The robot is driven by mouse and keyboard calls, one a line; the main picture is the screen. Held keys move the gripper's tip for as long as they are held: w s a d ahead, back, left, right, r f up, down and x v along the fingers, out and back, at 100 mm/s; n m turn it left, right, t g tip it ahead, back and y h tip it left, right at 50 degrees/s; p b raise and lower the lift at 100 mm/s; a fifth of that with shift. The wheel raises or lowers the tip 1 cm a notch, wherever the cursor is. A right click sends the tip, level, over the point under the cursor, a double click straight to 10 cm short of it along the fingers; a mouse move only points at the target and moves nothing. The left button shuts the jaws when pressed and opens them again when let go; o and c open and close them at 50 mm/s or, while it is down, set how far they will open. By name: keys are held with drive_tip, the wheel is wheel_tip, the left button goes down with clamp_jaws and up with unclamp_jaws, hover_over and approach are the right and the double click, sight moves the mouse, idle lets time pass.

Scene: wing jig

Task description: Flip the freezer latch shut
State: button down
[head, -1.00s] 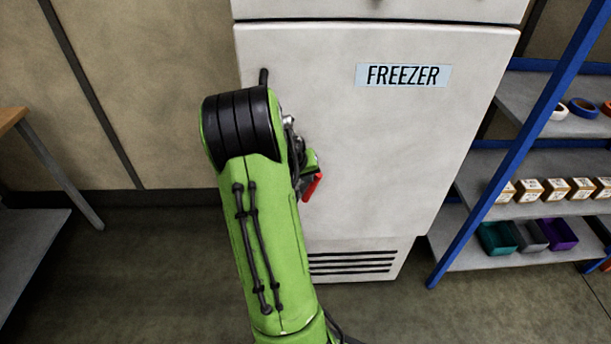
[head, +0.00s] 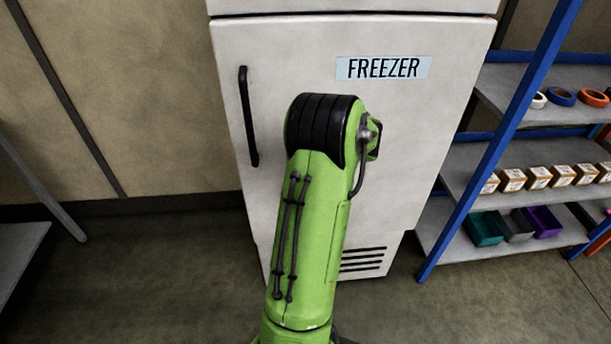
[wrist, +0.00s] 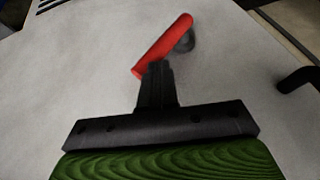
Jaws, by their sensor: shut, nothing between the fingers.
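The freezer (head: 410,125) stands upright with its door against the body. The red latch lever (wrist: 163,45) lies slanted across the pale freezer face in the wrist view, with a dark round pivot (wrist: 186,40) beside its upper end. My gripper (wrist: 156,68) is shut and empty. Its fingertips overlap the lower end of the red lever in the picture; I cannot tell whether they touch it. In the head view my arm hides the latch and the gripper.
A black door handle (head: 248,117) is left of my arm, and its end shows in the wrist view (wrist: 300,79). A blue-framed shelf (head: 520,115) with boxes, bins and tape rolls stands at the right. Floor left of the freezer is clear.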

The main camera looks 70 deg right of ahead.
drive_tip(key=s+d+f+m+t+y+p, duration=0.1)
drive_tip(key=s+f+t+y, duration=0.1)
drive_tip(key=s+f+t, duration=0.1)
wheel_tip(320, 180, down, 2)
drive_tip(key=shift+d+t+p, duration=0.3)
drive_tip(key=shift+t+p, duration=0.05)
drive_tip(key=shift+t, duration=0.55)
drive_tip(key=shift+s+f, duration=0.2)
drive_tip(key=shift+f, duration=0.05)
drive_tip(key=shift+a+r, duration=0.1)
